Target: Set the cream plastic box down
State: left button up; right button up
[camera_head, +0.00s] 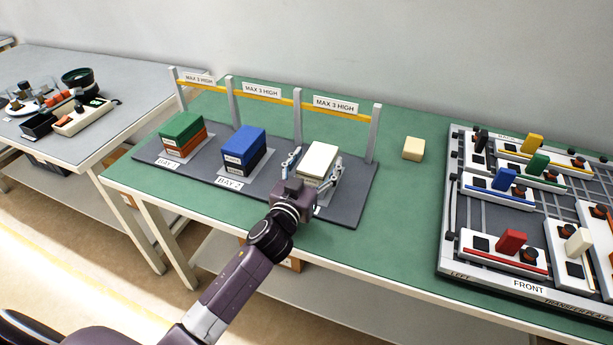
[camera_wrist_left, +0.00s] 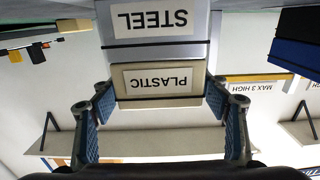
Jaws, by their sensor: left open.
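The cream plastic box (camera_head: 319,158), labelled PLASTIC in the left wrist view (camera_wrist_left: 160,72), sits on top of a grey box labelled STEEL (camera_wrist_left: 155,48) in the right-hand bay of the dark rack base (camera_head: 345,205). The wrist picture is upside down, so the steel box shows above. My left gripper (camera_head: 313,167) is open, with one finger at each side of the plastic box; the fingers (camera_wrist_left: 160,92) look apart from its sides in the wrist view. My right gripper is not in view.
A green box (camera_head: 181,127) and a blue box (camera_head: 243,140) top the other two stacks. A yellow MAX 3 HIGH bar (camera_head: 270,93) on grey posts runs behind. A tan box (camera_head: 413,148) lies on the green table (camera_head: 400,220). A transfer plate (camera_head: 480,270) with coloured blocks stands right.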

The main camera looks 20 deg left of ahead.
aim_at(309, 173)
pick_arm(q)
jog(key=s, duration=0.9)
jog(key=shift+s+a+b, duration=0.2)
jog(key=shift+s+b, duration=0.1)
jog(key=shift+b, duration=0.1)
jog(key=shift+s, duration=0.55)
